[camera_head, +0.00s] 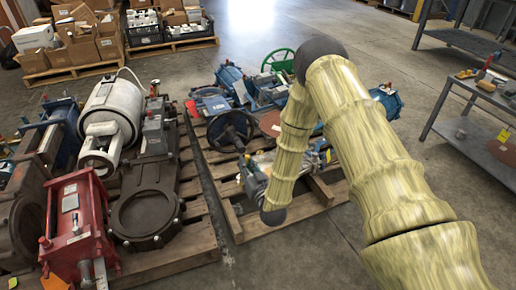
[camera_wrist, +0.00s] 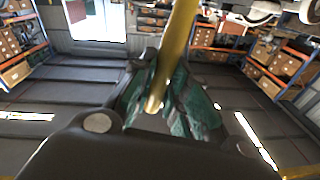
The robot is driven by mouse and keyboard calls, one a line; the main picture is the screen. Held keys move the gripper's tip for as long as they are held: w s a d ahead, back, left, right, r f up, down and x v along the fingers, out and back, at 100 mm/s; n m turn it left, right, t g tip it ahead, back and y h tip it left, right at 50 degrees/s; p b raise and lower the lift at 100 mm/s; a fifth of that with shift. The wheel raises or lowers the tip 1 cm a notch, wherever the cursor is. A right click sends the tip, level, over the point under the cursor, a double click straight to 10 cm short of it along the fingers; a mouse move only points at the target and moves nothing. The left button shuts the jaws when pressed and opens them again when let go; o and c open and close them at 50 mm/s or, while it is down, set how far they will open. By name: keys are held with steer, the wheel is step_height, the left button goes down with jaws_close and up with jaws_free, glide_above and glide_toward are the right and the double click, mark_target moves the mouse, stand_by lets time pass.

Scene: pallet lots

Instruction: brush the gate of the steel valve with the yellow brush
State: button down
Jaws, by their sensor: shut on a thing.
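In the wrist view my gripper (camera_wrist: 160,92) is shut on a yellow rod-like handle (camera_wrist: 177,45), which I take to be the yellow brush. The handle slants up and out of the frame; its bristles are not in sight. In the head view my arm covers the middle of the scene, and I cannot make out the gripper or the brush. A dark metal valve body with a round, flanged opening (camera_head: 147,214) lies on the left pallet (camera_head: 190,240). It may be the steel valve, but I cannot tell for sure.
A red valve actuator (camera_head: 75,225) and a white cylindrical motor (camera_head: 108,110) crowd the left pallet. Blue valves and a dark handwheel (camera_head: 230,128) sit on the middle pallet (camera_head: 235,222), partly behind my arm. A metal shelf cart (camera_head: 470,145) stands at right. Floor at the lower middle is clear.

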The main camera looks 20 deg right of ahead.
steer(key=w+d+f+n+g+y+b, duration=0.1)
steer(key=w+d+f+n+y+b, duration=0.2)
steer(key=w, duration=0.5)
steer(key=w+d+f+n+g+b, duration=0.1)
steer(key=w+d+n+b, duration=0.1)
steer(key=w+d+b, duration=0.45)
step_height(320, 180, down, 6)
steer(key=w+a+b, duration=0.1)
steer(key=a+b, duration=0.1)
steer(key=b, duration=0.1)
steer(key=shift+w+a+r, duration=0.15)
steer(key=shift+r, duration=0.05)
steer(key=shift+f+b, duration=0.5)
steer(key=shift+f, duration=0.45)
stand_by(0.4)
